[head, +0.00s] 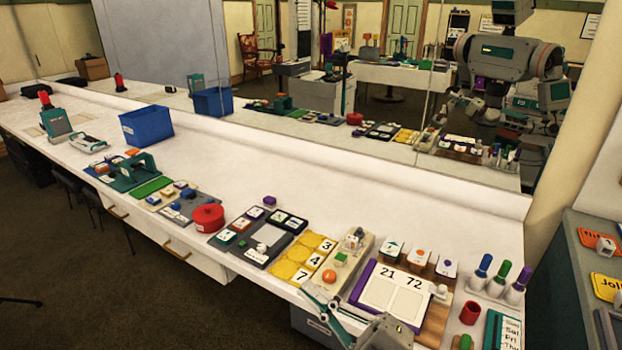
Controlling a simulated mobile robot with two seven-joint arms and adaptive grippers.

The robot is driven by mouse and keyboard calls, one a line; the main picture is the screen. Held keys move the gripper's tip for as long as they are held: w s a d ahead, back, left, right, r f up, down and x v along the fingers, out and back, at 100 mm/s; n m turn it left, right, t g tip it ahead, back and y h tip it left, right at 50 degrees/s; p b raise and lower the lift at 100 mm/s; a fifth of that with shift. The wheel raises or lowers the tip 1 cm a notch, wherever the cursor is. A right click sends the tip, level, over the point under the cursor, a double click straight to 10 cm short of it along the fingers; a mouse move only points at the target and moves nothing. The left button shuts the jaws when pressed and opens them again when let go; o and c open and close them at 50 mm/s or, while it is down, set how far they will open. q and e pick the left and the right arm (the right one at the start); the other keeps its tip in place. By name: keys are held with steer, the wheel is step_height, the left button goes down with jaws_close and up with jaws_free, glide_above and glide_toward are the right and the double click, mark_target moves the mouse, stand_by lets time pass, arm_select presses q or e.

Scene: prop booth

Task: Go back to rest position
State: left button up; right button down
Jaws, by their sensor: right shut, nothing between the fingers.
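My right gripper (325,310) shows at the bottom edge of the head view, at the front edge of the long white counter (330,170). Its fingers are shut with nothing between them. It is just in front of the yellow number tray (290,272) and the beige device with an orange knob (329,276). I cannot tell whether it touches anything. My left gripper is not in view. The task names no object.
A purple-framed board (360,286), a red cylinder (470,312) and several colored markers (504,272) are right of my gripper. A red round pot (208,217) and blue bin (147,126) stand farther left. The counter's back strip is mostly clear, against a mirror (330,100).

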steer(key=w+d+f+m+t+h, duration=0.35)
steer(key=d+f+m+h, duration=0.35)
steer(key=f+m, duration=0.25)
steer(key=s+d+f+m+g+h, duration=0.1)
steer(key=s+d+f+m+h, duration=0.2)
steer(key=f, duration=0.5)
steer(key=s+d+f+m+g+h, duration=0.2)
steer(key=s+d+f, duration=0.3)
steer(key=f, duration=0.3)
steer(key=s+d+f+m+g+h, duration=0.2)
steer(key=s+d+f+m+h, duration=0.1)
steer(key=f, duration=0.6)
steer(key=s+d+m, duration=0.1)
steer(key=s, duration=0.1)
steer(key=shift+s+d+m+h, duration=0.3)
steer(key=shift+s+d+m, duration=0.05)
steer(key=shift+s, duration=0.05)
